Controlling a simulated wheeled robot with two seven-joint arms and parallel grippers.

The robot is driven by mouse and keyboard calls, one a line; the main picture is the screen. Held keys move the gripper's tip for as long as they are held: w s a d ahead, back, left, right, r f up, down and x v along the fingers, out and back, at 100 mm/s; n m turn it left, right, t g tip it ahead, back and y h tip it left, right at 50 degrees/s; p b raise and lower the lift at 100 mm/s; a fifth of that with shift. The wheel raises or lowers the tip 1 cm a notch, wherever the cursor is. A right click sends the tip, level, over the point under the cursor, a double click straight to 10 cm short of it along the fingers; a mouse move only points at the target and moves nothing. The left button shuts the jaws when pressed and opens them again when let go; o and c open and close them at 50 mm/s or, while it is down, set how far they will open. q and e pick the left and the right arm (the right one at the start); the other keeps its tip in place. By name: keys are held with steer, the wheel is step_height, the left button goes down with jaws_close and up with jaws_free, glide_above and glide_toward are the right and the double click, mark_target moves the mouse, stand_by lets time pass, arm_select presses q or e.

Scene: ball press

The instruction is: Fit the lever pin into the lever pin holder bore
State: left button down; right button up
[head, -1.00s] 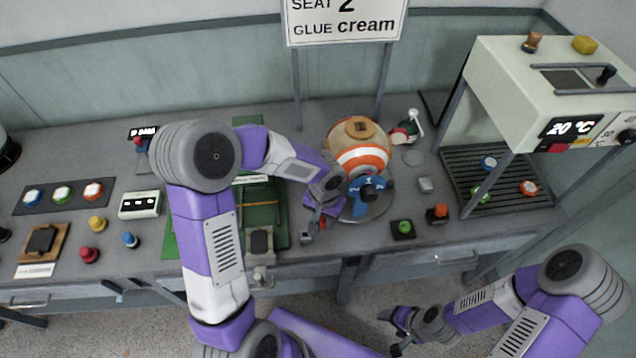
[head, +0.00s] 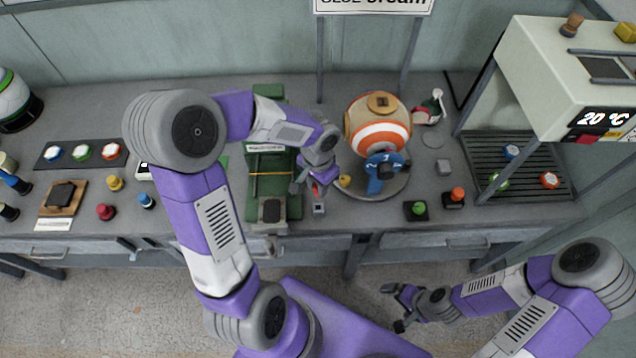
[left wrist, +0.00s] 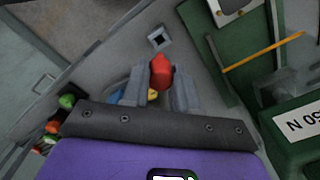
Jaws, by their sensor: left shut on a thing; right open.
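My left gripper (head: 311,187) is shut on a small red piece, which I take to be the lever pin (left wrist: 160,72). In the left wrist view the red piece sticks out between the two grey fingers (left wrist: 154,88). Just beyond its tip is a small light-grey block with a dark square hole, apparently the lever pin holder (left wrist: 158,38). The holder also shows on the bench in the head view (head: 319,209), just in front of the gripper. The pin and the hole look apart; the height between them is unclear. My right gripper (head: 396,308) is open and empty, off the bench front.
A green press-like machine (head: 268,175) stands left of the holder. An orange-white ball (head: 379,130) with a blue clamp (head: 381,175) sits on a round plate to the right.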

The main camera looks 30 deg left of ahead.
arm_select(q)
steer(key=shift+f+b, duration=2.1)
steer(key=shift+f, duration=0.5)
steer(key=shift+f+b, duration=2.2)
steer(key=shift+f, duration=0.1)
steer(key=c, duration=0.8)
jaws_free()
step_height(320, 180, up, 8)
steer(key=shift+f+p, duration=0.2)
steer(key=shift+p, duration=1)
